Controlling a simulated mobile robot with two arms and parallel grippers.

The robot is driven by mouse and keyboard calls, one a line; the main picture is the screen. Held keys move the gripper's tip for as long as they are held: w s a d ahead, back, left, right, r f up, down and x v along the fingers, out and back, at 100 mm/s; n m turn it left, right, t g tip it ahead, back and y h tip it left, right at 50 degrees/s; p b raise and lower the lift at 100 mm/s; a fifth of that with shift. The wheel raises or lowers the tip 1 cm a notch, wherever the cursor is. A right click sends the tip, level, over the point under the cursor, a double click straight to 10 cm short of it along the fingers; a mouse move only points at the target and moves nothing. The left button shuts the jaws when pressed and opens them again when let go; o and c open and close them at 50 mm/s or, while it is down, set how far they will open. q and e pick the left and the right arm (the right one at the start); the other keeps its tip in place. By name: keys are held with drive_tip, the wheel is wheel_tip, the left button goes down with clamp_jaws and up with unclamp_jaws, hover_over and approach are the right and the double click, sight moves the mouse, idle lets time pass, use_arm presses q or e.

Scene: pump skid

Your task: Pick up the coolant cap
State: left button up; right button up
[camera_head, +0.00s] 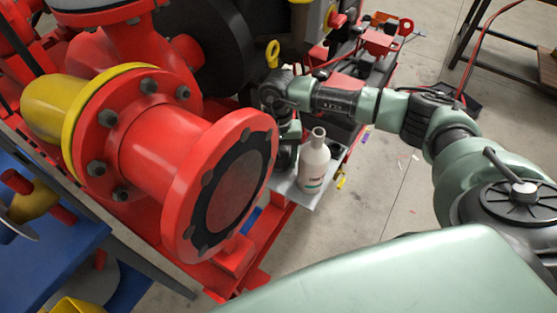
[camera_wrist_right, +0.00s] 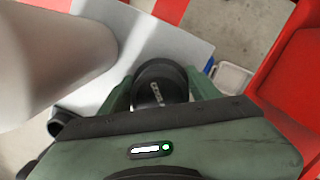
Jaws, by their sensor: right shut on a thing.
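The coolant cap (camera_wrist_right: 160,84) is a black, round piece with pale lettering on it, seen in the right wrist view. My right gripper (camera_wrist_right: 159,92) has a green finger on each side of it and is shut on it. In the head view my right gripper (camera_head: 286,152) points down just left of the white bottle, low over the pale plate; the cap cannot be made out there. The bottle (camera_head: 314,164) stands upright with an open-looking neck, and it fills the left of the wrist view (camera_wrist_right: 50,55). My left gripper is not in view.
The pale plate (camera_head: 302,197) sits on the red skid frame. A large red flanged pipe (camera_head: 170,150) stands close on the left of my right arm. A blue surface (camera_head: 50,250) is at lower left. Grey floor (camera_head: 390,180) is open to the right of the plate.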

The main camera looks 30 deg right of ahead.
sight(279, 153)
wheel_tip(279, 153, up, 20)
drive_tip(key=p, duration=0.9)
drive_tip(key=shift+p, duration=0.4)
